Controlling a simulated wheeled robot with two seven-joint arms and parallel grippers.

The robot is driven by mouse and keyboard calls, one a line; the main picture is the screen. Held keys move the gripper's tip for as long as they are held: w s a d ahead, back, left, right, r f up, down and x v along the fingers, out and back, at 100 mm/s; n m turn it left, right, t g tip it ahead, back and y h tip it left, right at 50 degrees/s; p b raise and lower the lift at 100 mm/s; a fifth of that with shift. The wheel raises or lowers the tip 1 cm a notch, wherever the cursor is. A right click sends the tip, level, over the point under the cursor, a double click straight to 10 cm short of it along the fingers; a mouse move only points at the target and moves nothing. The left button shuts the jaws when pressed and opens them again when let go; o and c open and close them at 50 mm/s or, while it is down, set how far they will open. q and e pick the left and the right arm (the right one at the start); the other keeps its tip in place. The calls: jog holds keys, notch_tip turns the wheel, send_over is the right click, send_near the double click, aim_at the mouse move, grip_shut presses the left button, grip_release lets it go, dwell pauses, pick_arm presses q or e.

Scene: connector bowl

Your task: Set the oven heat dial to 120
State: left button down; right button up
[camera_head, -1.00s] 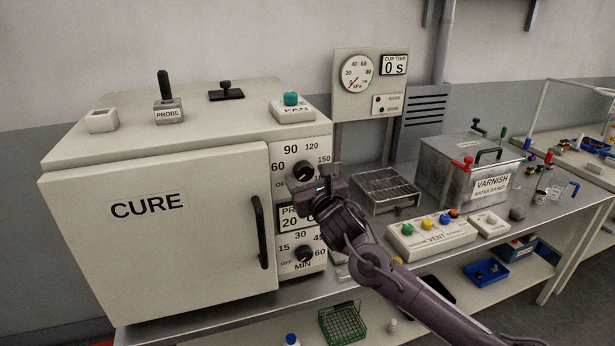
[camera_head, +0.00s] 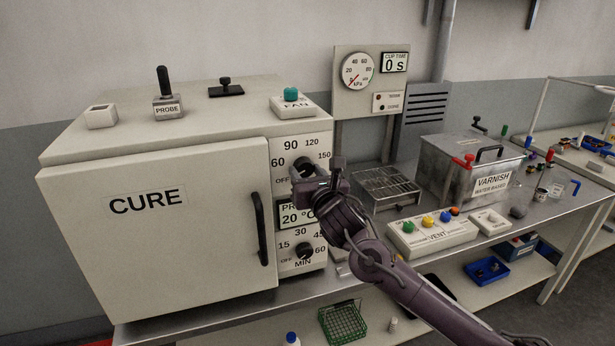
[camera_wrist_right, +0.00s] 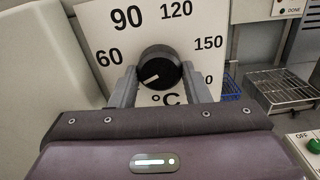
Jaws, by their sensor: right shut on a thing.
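The oven (camera_head: 150,255) marked CURE has a white control panel on its right side. The heat dial (camera_head: 303,164) is a black round knob at the top of that panel. In the right wrist view the dial (camera_wrist_right: 160,68) has 60, 90, 120 and 150 printed around it. Its white mark points to the lower left, below 60. My right gripper (camera_head: 318,172) is at the dial; in the wrist view its fingers (camera_wrist_right: 159,86) are shut on the dial's lower part, one on each side. My left gripper is not in view.
A MIN dial (camera_head: 304,251) and a display reading 20 (camera_head: 291,218) sit lower on the panel. The oven door handle (camera_head: 261,228) is just left of my gripper. A wire rack (camera_head: 388,187) and the VENT button box (camera_head: 432,234) stand to the right.

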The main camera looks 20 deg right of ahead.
jog(key=m+b, duration=0.1)
jog(key=m, duration=0.1)
jog(key=shift+f+m, duration=0.1)
jog(key=shift+m, duration=0.3)
jog(key=m, duration=0.3)
jog(key=shift+a+m+b, duration=0.1)
jog(key=shift+m+b, duration=0.2)
jog(key=shift+b, duration=0.1)
jog(key=m, duration=0.2)
jog(key=shift+m, duration=0.4)
jog(key=m, duration=0.3)
jog(key=shift+m, duration=0.3)
jog(key=m, duration=0.2)
jog(key=shift+r+m, duration=0.2)
jog(key=shift+m, duration=0.2)
jog(key=m, duration=0.3)
jog(key=shift+m, duration=0.3)
jog(key=m+p, duration=0.1)
jog(key=m, duration=0.3)
jog(key=shift+r, duration=0.1)
jog(key=shift+m+p, duration=0.5)
jog(key=shift+m, duration=1.6)
